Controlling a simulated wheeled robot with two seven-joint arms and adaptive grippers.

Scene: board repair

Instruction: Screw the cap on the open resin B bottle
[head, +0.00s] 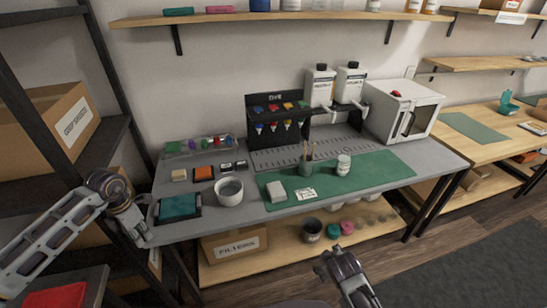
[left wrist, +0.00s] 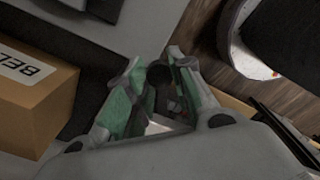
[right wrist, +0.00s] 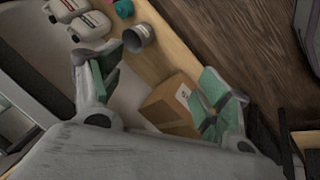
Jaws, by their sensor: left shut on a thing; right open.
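Two white bottles with dark tops, the left one (head: 320,86) and the right one (head: 350,82), stand on the dispenser rack at the back of the grey bench; their labels are too small to read, so I cannot tell which is resin B or whether either is open. A white jar (head: 343,164) stands on the green mat. My left gripper (head: 142,236) is at the bench's left front corner, away from the bottles. In the left wrist view (left wrist: 158,82) it is shut on a small dark round thing, seemingly a cap. My right gripper (head: 326,262) is open and empty before the bench.
The green mat (head: 385,172) also holds a cup with sticks (head: 306,166) and a grey block (head: 276,191). A white bowl (head: 229,191) and a teal-topped tray (head: 179,206) stand near my left gripper. A white oven (head: 402,108) is right of the bottles. Cups fill part of the lower shelf.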

